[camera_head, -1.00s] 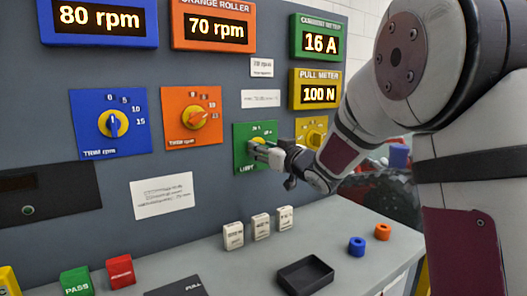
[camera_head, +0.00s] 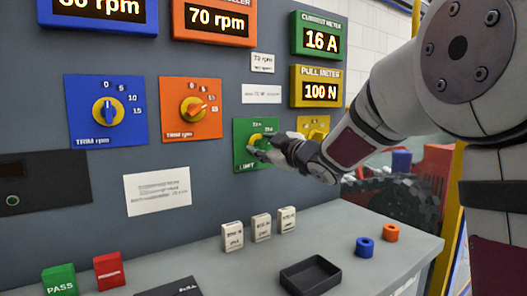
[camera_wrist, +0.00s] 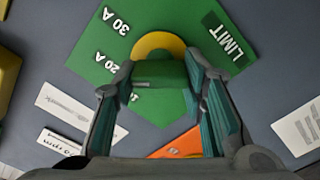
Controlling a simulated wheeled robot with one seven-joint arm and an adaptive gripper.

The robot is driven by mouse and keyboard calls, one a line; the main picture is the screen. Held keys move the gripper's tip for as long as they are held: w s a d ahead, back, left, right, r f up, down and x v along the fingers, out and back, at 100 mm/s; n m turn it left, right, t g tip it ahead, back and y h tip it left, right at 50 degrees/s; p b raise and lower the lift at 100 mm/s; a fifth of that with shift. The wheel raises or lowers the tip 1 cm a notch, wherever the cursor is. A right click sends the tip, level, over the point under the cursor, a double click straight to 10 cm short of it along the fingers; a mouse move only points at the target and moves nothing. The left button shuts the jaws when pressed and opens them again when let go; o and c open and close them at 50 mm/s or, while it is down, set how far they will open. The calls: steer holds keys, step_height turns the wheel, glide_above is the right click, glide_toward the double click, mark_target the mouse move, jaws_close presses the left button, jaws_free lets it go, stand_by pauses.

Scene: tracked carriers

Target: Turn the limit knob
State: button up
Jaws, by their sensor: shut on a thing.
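The limit knob has a yellow disc (camera_wrist: 158,44) and a green grip bar (camera_wrist: 160,74), on the green limit plate (camera_head: 241,160). In the wrist view the plate carries marks 20 A and 30 A, a partly hidden third mark and the word LIMIT. My gripper (camera_wrist: 160,80) is shut on the grip bar, with one finger on each side. In the head view my gripper (camera_head: 262,151) reaches the plate from the right and hides most of the knob. The knob's exact setting cannot be read.
A blue trim dial (camera_head: 107,111) and an orange trim dial (camera_head: 194,107) sit left of the plate. A yellow dial (camera_head: 314,126) is close behind my wrist. The current meter (camera_head: 320,40) reads 16 A. Below, the shelf holds white blocks (camera_head: 261,227) and a black tray (camera_head: 310,276).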

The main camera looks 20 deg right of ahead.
stand_by(0.3)
steer(key=o, duration=1.2)
steer(key=shift+c, duration=0.2)
steer(key=shift+s, duration=0.1)
steer(key=v, duration=1.2)
